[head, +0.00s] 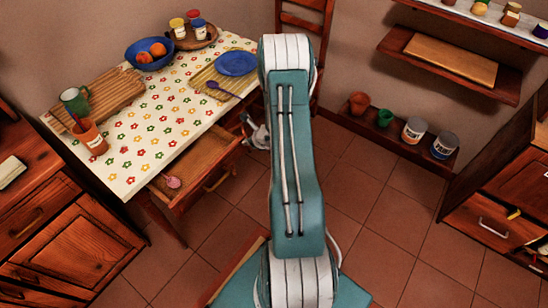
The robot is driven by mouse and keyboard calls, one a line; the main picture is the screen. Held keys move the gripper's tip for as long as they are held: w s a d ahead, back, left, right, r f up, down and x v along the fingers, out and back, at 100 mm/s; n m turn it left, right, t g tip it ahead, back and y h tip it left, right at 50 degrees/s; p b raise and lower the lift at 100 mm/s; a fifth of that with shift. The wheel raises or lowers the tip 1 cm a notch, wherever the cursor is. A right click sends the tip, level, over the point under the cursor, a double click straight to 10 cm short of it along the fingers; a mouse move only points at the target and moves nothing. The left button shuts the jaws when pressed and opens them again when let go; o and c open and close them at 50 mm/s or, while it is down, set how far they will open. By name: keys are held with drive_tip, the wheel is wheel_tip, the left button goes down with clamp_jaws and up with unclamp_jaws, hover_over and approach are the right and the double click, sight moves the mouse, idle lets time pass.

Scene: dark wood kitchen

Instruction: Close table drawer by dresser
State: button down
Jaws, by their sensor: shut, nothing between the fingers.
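The white flower-patterned table (165,110) stands at the left. Its drawer (205,160), on the side by the wooden dresser (70,235), is pulled open; a pink item (172,182) lies inside and a metal handle (220,178) is on its front. My gripper (256,136) is shut and empty, to the right of the open drawer, near the table's right end. It looks apart from the drawer front, and my arm hides part of it.
On the table are a blue bowl of fruit (150,52), a cutting board (108,95), cups and a blue plate (236,63). A wooden chair (305,25) stands behind my arm. A low shelf (385,130) holds pots and cans. Tiled floor (350,200) is clear at the right.

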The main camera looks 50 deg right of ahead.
drive_tip(key=w, duration=0.7)
drive_tip(key=w+a, duration=0.1)
drive_tip(key=w, duration=0.3)
drive_tip(key=shift+w, duration=0.35)
